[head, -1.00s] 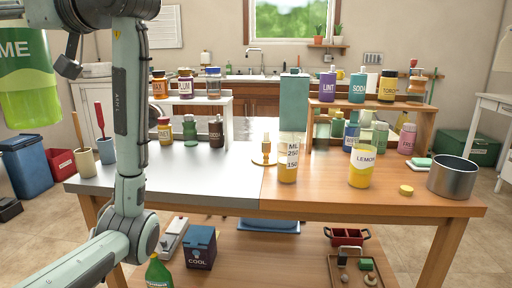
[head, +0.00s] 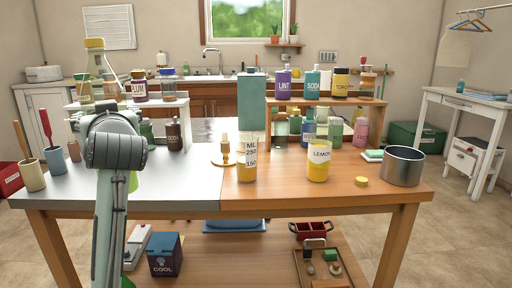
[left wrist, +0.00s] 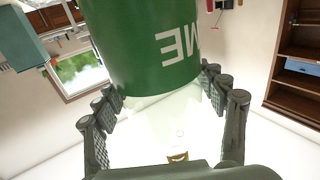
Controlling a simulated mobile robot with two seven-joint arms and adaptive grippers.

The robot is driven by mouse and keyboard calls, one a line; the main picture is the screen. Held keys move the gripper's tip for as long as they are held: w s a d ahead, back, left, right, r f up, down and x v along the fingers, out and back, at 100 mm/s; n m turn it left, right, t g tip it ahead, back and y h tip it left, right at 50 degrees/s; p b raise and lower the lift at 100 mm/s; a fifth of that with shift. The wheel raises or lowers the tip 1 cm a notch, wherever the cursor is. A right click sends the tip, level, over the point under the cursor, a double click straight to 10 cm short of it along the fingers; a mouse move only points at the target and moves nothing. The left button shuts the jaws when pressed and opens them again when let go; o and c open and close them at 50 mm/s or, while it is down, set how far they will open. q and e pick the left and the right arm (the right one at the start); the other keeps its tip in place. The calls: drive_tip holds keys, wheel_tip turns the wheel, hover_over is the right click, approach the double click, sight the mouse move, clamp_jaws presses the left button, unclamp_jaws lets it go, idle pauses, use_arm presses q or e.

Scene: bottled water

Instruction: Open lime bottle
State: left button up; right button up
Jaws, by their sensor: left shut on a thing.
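The lime bottle (head: 95,60) is in my left gripper at the left of the head view, in front of the table. Its yellow cap (head: 94,43) and clear pale neck show above the gripper and the cap is on. My left gripper hides most of its body. In the left wrist view, the bottle's green label (left wrist: 150,45), with the letters "ME" upside down, and its clear part lie between the fingers of my left gripper (left wrist: 165,105), which is shut on it. My right gripper is in neither view.
Small shelves with bottles stand at the back. The front-left tabletop is mostly clear.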

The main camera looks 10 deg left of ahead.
use_arm(q)
drive_tip(key=s+d+f+m+t+h, duration=0.15)
drive_tip(key=d+f+m+h, duration=0.45)
drive_tip(key=f, duration=0.6)
drive_tip(key=s+d+f+m+t+h, duration=0.1)
drive_tip(key=d+f+m+t+h, duration=0.25)
drive_tip(key=d+f+h, duration=0.75)
drive_tip(key=s+d+f+y, duration=0.4)
drive_tip(key=s+d+f, duration=0.1)
drive_tip(key=f, duration=0.1)
drive_tip(key=shift+d+f+n, duration=0.15)
drive_tip(key=shift+d+n, duration=0.05)
drive_tip(key=shift+n, duration=0.15)
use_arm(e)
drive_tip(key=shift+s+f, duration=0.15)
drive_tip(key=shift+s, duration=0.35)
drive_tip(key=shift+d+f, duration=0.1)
